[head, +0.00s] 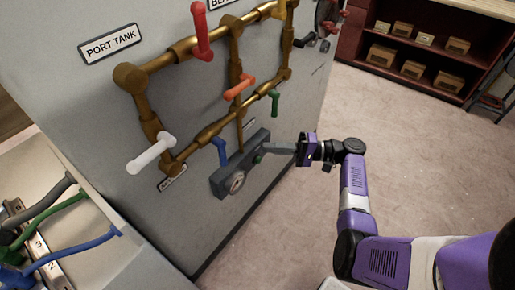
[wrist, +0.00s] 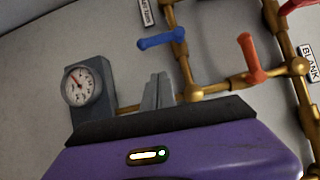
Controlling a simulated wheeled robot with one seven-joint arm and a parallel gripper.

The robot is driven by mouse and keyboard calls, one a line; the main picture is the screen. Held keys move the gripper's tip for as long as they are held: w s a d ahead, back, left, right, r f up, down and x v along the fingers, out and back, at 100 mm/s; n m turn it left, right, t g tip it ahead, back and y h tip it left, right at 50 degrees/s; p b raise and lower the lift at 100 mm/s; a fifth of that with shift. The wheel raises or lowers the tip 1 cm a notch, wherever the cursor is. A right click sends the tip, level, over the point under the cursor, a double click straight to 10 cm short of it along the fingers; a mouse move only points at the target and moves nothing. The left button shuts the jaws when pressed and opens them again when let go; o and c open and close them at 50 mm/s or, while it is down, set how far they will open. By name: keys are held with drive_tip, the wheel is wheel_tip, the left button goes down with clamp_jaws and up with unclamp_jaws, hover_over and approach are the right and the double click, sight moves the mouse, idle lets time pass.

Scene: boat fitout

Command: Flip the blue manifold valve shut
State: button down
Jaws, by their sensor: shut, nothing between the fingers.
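The blue valve lever (head: 220,151) sits low on the brass pipework, just above a grey block with a round gauge. In the wrist view the blue lever (wrist: 162,39) sticks out to the left of a brass pipe. My gripper (head: 268,149) is to the right of the lever in the head view, in front of the block. In the wrist view my gripper's fingers (wrist: 158,90) are together and empty, below the lever with a gap to it in the picture. Nothing hides the lever there.
Near the blue lever are an orange lever (head: 240,87), a green lever (head: 275,103), a white lever (head: 150,154) and a red lever (head: 201,30). The gauge (wrist: 77,85) is left of my fingers. Open floor (head: 370,120) lies to the right.

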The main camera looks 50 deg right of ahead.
drive_tip(key=shift+v, duration=1.3)
